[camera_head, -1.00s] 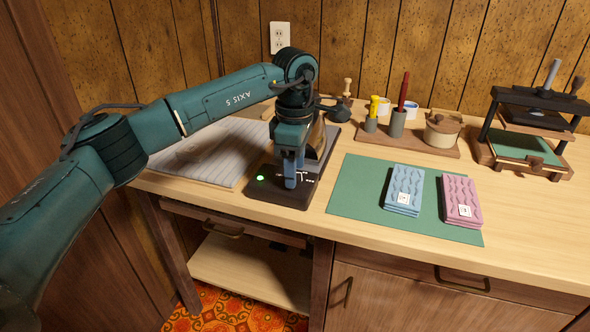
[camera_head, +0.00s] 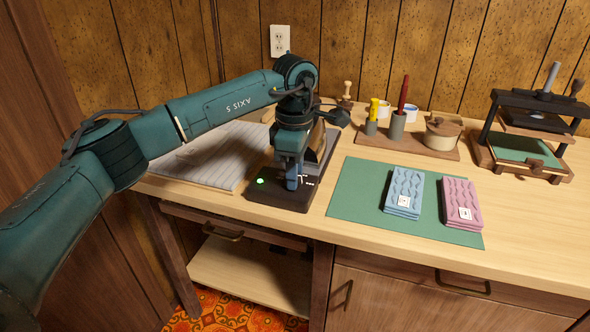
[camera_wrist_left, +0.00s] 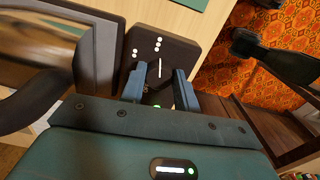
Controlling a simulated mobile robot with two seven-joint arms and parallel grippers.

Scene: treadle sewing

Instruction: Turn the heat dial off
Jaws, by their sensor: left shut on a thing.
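The heat dial's dark base (camera_head: 272,196) sits on the wooden counter's left part, with white marks and a lit green light (camera_head: 260,181) on its front. My left gripper (camera_head: 291,184) points down over the front of this base and is shut at the dial; it hides most of the knob in the head view. In the left wrist view my left gripper's blue fingers (camera_wrist_left: 157,88) stand on both sides of the dial, where a white line (camera_wrist_left: 160,67) and white dots on the dark base (camera_wrist_left: 158,42) show.
A padded striped board (camera_head: 215,158) lies left of the base. A green mat (camera_head: 350,200) with blue (camera_head: 404,190) and pink (camera_head: 461,203) folded cloths lies to the right. A wooden tray (camera_head: 375,140) with pots and a press (camera_head: 525,145) stand behind.

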